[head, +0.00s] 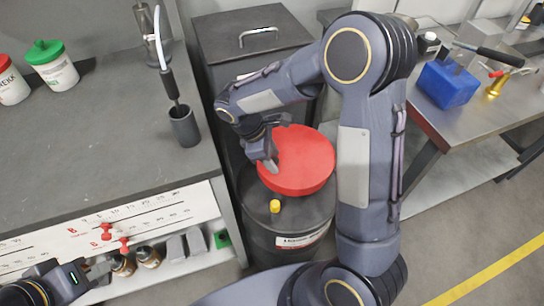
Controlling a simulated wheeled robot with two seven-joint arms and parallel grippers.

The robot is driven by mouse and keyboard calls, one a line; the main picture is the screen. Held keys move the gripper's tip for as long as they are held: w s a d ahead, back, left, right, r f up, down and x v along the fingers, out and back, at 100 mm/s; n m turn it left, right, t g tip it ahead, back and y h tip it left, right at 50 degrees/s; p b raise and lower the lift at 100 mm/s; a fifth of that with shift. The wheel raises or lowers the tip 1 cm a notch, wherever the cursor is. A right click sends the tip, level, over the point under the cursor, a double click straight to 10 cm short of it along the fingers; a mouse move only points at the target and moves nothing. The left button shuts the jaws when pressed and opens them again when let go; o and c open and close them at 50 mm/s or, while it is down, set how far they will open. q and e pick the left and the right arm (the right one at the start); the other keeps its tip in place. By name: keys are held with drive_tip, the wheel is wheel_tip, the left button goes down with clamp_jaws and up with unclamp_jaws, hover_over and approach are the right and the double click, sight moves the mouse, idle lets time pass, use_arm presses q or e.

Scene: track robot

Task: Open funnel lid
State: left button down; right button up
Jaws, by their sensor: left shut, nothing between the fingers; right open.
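The round red funnel lid (304,162) sits on top of the dark drum (262,228) in the middle of the head view and looks closed. My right gripper (272,163) is at the lid's upper left edge, fingers pointing down. It is open, and I cannot tell whether a finger touches the lid. My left gripper (104,268) is at the bottom left, in front of the bench's lower shelf. It is shut and empty, well away from the lid. The funnel under the lid is hidden.
A yellow cap (275,206) is on the drum top. A grey bench (110,140) with tubs (52,66) and a dark cup (184,126) stands left. A dark cabinet (225,35) is behind.

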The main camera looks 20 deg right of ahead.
clamp_jaws()
idle(0.3)
drive_tip(key=shift+r, duration=0.1)
